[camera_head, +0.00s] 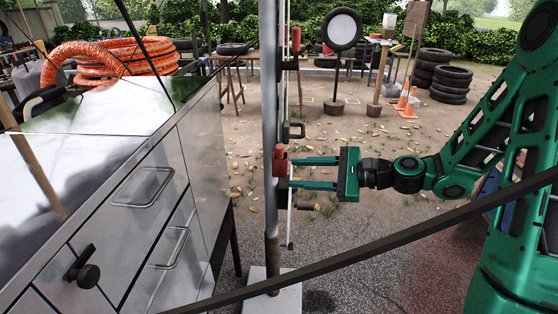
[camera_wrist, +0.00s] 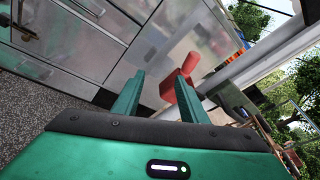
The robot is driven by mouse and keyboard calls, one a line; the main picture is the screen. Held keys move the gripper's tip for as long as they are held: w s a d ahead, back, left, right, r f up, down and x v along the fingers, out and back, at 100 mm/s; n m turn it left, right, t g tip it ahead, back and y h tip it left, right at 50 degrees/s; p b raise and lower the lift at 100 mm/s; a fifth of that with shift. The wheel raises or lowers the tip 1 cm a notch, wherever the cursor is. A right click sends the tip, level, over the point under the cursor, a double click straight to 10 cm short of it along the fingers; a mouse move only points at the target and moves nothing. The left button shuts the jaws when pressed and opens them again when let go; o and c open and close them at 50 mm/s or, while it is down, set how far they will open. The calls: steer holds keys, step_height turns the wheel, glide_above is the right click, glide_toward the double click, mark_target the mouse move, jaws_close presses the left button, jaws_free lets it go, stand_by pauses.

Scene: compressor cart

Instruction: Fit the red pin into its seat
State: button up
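A red piece (camera_head: 281,162), which looks like the pin, is at the upright grey pole (camera_head: 270,90). In the wrist view the red piece (camera_wrist: 183,82) has a blocky body and a rounded stub. My gripper (camera_head: 288,173) comes in from the right with its two green fingers apart, one above the other. The upper fingertip is at the red piece; I cannot tell whether it touches. In the wrist view, the gap of my gripper (camera_wrist: 158,85) looks empty, with the red piece beyond and partly behind the right finger. I cannot make out the seat.
The metal cabinet (camera_head: 150,190) with drawer handles and a black knob stands close on the left. A dark bar (camera_head: 380,235) crosses the foreground diagonally. Another red piece (camera_head: 296,40) sits higher beside the pole. Open ground lies behind, with tires (camera_head: 452,82) and orange cones (camera_head: 410,103).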

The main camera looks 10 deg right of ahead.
mark_target(280, 159)
steer(key=w+a+r+m, duration=0.1)
steer(key=w+a+r+m+t+y, duration=0.1)
steer(key=w, duration=0.1)
steer(key=w+a+r+m+t, duration=0.1)
steer(key=w+a, duration=0.1)
steer(key=shift+w+a+r+y, duration=0.1)
steer(key=shift+w+r+y, duration=0.05)
steer(key=shift+r+y, duration=0.2)
steer(key=x, duration=0.5)
steer(key=shift+w+f, duration=0.25)
steer(key=shift+f, duration=0.1)
steer(key=shift+c, duration=0.3)
jaws_close()
